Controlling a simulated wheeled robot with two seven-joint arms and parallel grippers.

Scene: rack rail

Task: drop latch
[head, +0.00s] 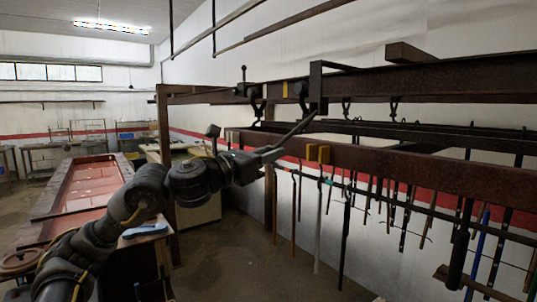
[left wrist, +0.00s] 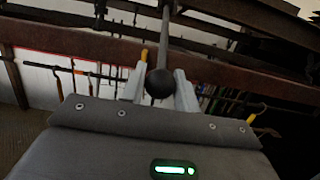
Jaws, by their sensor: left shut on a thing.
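My left gripper (head: 272,153) reaches up from the left in the head view and is shut on a thin dark lever (head: 298,130). The lever slants up and right from the gripper toward the dark bracket on the overhead rail (head: 430,84). In the left wrist view, the lever's round black knob (left wrist: 160,83) sits between the two pale fingers of my left gripper (left wrist: 160,90), with its grey rod (left wrist: 165,45) running upward. I take this lever to be the latch handle; its joint at the rail is too small to read. My right gripper is not in view.
Hooks hang under the rail (head: 394,108). A red-topped table (head: 90,185) stands at left. The floor (head: 235,255) below the gripper is clear.

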